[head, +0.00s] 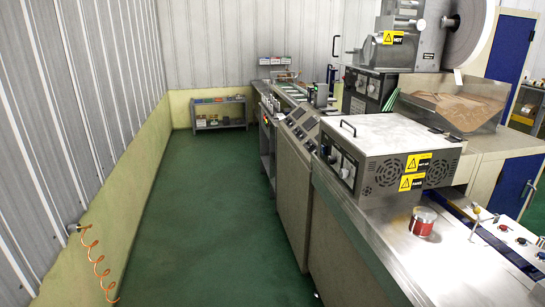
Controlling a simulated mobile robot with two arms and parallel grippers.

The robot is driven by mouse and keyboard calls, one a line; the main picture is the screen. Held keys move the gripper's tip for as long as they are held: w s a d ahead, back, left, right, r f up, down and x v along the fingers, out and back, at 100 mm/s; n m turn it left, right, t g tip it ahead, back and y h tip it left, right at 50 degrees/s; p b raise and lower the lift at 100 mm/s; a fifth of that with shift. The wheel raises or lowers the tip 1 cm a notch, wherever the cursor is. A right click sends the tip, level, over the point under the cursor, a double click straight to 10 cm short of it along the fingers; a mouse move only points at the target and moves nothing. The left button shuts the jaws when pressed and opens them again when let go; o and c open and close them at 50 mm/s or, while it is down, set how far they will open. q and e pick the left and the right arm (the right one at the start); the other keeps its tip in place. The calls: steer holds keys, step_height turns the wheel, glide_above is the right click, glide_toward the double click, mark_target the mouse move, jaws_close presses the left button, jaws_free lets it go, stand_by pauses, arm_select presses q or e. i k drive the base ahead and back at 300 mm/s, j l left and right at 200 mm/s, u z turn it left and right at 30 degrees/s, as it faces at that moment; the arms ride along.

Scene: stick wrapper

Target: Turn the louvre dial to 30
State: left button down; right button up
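A steel box (388,135) with round vents and yellow warning labels stands on the long machine at the centre right. Its left face carries a panel with small dark dials (346,171), seen at a steep slant. A second dark panel with knobs (361,84) is on the unit behind it. I cannot tell which dial is the louvre dial, and no scale or number is readable. Neither of my grippers shows in the head view.
Green floor (205,200) is clear left of the machine (292,190). A low shelf (219,117) stands at the back wall. An orange coiled hose (98,265) hangs at the left wall. A red-labelled tin (422,222) sits on the steel top, near a button panel (520,240).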

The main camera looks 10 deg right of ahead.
mark_target(343, 173)
steer(key=i+j, duration=0.1)
steer(key=i, duration=0.65)
steer(key=i+j, duration=0.1)
steer(key=i, duration=0.65)
steer(key=i+z, duration=0.25)
steer(key=z, duration=0.15)
steer(key=i+j+z, duration=0.2)
steer(key=z, duration=0.2)
steer(key=i+j+z, duration=0.45)
steer(key=z, duration=0.3)
